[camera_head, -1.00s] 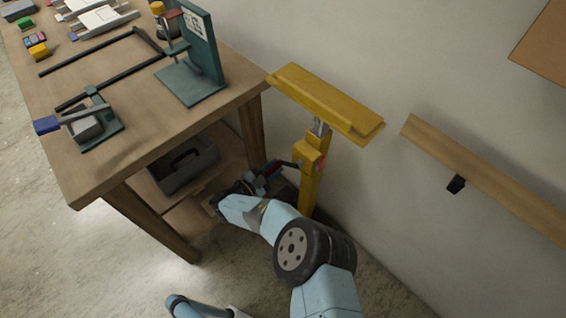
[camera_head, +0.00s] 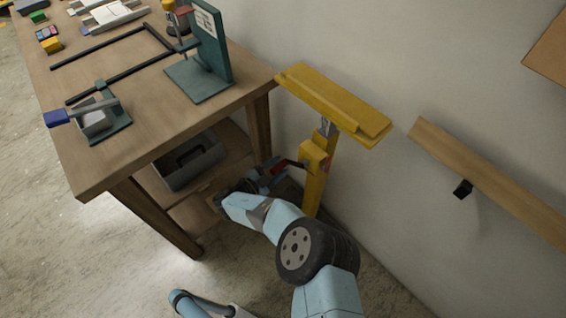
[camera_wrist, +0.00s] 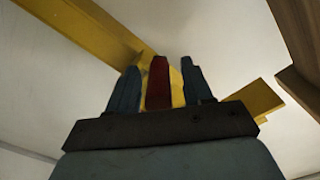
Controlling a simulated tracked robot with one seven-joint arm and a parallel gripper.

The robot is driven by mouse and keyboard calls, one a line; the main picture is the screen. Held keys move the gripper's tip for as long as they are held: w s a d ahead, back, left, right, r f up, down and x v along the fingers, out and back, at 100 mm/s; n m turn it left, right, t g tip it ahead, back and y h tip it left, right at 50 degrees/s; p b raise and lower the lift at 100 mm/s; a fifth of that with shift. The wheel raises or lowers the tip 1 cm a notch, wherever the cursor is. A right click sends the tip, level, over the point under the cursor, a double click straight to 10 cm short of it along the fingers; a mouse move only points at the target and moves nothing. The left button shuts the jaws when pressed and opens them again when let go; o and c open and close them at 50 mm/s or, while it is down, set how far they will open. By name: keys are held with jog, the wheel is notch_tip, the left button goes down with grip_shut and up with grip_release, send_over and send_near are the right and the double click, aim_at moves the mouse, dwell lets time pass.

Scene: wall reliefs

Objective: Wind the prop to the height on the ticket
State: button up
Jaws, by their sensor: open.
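The yellow prop (camera_head: 315,185) stands upright by the wall, with a long yellow top plate (camera_head: 335,104) on its silver screw. A red crank handle (camera_wrist: 158,85) shows in the wrist view between the two fingers of my gripper (camera_wrist: 162,86). The fingers are open, with a gap on each side of the handle. In the head view my gripper (camera_head: 270,177) is beside the prop's post, low by the bench leg; its fingertips are small there. A white printed sheet (camera_head: 208,24) is on a green upright stand on the bench; its text is too small to read.
The wooden bench (camera_head: 120,155) is at left, with a vise, dark bars and small blocks on top. A grey tote (camera_head: 190,160) sits on its lower shelf. A wooden rail (camera_head: 490,180) is on the wall at right.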

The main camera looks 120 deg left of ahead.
jog(key=v, duration=1.3)
jog(key=shift+w, duration=0.1)
